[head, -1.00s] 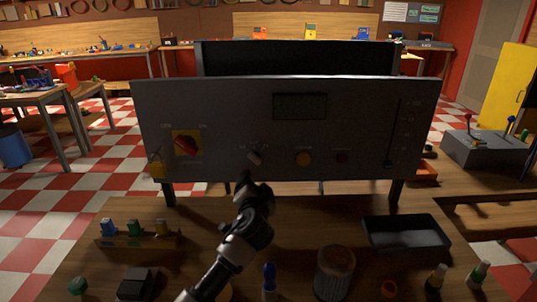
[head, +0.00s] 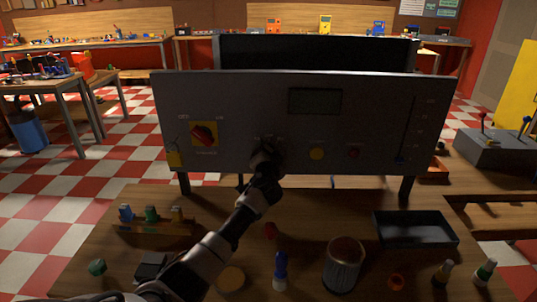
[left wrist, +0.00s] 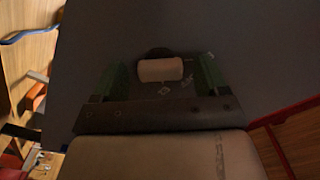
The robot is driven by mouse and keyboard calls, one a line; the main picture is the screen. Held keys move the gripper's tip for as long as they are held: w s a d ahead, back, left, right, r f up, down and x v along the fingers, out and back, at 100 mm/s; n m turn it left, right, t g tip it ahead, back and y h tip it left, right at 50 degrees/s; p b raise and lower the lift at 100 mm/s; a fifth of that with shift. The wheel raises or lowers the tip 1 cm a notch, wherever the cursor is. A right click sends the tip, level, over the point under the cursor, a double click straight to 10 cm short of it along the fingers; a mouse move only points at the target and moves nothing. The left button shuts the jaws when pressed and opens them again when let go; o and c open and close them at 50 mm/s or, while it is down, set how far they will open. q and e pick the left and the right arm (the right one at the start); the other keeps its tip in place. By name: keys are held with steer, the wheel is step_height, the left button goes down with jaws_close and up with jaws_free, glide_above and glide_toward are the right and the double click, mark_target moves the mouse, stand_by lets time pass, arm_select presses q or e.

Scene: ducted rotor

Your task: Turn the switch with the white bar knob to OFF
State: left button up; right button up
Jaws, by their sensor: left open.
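The white bar knob (left wrist: 160,69) is on the grey panel (head: 375,120). In the left wrist view its bar lies across the picture, between two green fingers. My left gripper (head: 266,156) is at the panel in the head view and hides the knob there. Its fingers (left wrist: 162,78) are open, one on each side of the bar, with gaps at both ends. The small markings near the knob are too dark to read.
The panel also has a red rotary switch on a yellow plate (head: 204,134), a yellow button (head: 316,153), a dark red button (head: 354,152) and a slider (head: 401,158). A black tray (head: 416,244) and a metal can (head: 343,264) stand on the table in front.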

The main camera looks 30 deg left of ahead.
arm_select(q)
steer(key=shift+c, duration=1)
steer(key=c, duration=0.7)
arm_select(e)
steer(key=shift+s, duration=0.7)
arm_select(q)
steer(key=shift+m, duration=0.3)
arm_select(e)
steer(key=shift+w, duration=0.1)
arm_select(q)
steer(key=shift+m+p, duration=1.05)
steer(key=shift+m, duration=3.05)
arm_select(e)
steer(key=shift+d+r, duration=0.15)
steer(key=shift+r, duration=0.85)
